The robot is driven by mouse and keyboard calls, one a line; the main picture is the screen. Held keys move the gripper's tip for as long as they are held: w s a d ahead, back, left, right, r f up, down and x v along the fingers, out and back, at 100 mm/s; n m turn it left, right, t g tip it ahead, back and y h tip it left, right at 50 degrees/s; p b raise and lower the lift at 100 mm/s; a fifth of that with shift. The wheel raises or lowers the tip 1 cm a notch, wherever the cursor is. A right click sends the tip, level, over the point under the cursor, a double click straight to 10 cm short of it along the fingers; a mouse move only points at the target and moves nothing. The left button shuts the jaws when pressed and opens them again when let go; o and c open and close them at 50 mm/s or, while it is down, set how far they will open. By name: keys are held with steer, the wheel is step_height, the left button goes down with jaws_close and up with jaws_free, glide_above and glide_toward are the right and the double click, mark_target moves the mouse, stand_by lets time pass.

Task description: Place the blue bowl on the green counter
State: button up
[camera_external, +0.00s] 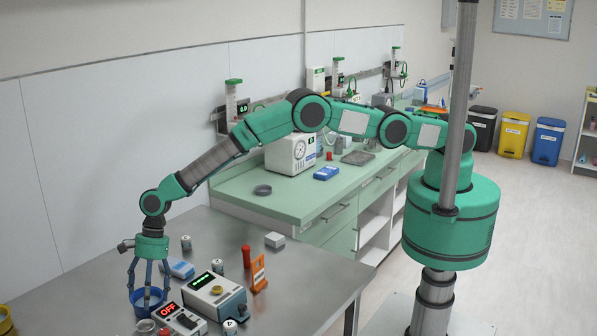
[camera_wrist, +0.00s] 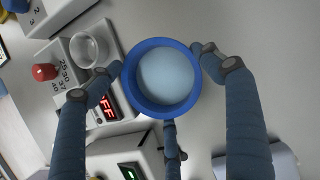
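The blue bowl (camera_external: 147,309) is at the grey metal table's left part, beside a device reading OFF. In the wrist view the bowl (camera_wrist: 132,92) shows from above, with a pale inside, and covers part of that device. My gripper (camera_external: 148,291) points down over the bowl, its dark blue fingers spread around the rim. In the wrist view its fingertips (camera_wrist: 158,62) sit at the rim on several sides. I cannot tell whether they press on it, or whether the bowl is off the table. The green counter (camera_external: 285,197) is behind the table, toward the right.
The OFF device (camera_external: 180,318), a white meter box (camera_external: 216,296), an orange stand (camera_external: 258,273) and a light blue box (camera_external: 181,269) stand near the bowl. On the counter are a dark ring-shaped dish (camera_external: 262,190), a gauge box (camera_external: 290,155) and a blue pack (camera_external: 326,173). The counter's near left part has free room.

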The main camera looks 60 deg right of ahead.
steer(key=shift+c, duration=0.7)
steer(key=shift+r, duration=0.45)
step_height(320, 180, up, 27)
steer(key=p, duration=0.1)
stand_by(0.6)
